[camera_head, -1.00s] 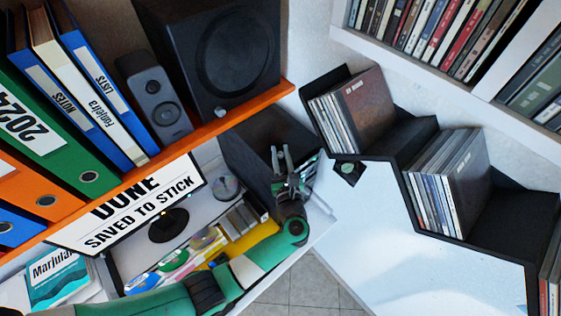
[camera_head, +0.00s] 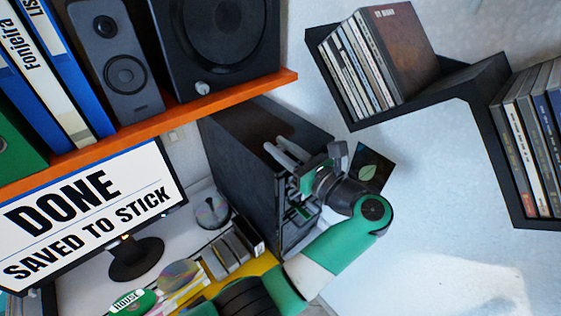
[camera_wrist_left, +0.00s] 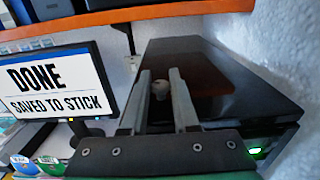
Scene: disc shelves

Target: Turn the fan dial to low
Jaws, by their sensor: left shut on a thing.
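In the head view my left gripper (camera_head: 276,150) reaches over the top front of the tower (camera_head: 235,165), and the dial is hidden there. My right gripper is in neither view.
An orange shelf (camera_head: 150,134) with a large black speaker (camera_head: 185,70) overhangs the tower's left. A monitor (camera_head: 95,215) reading "DONE SAVED TO STICK" stands left. A black disc shelf (camera_head: 440,85) hangs on the right wall. White space lies open at lower right.

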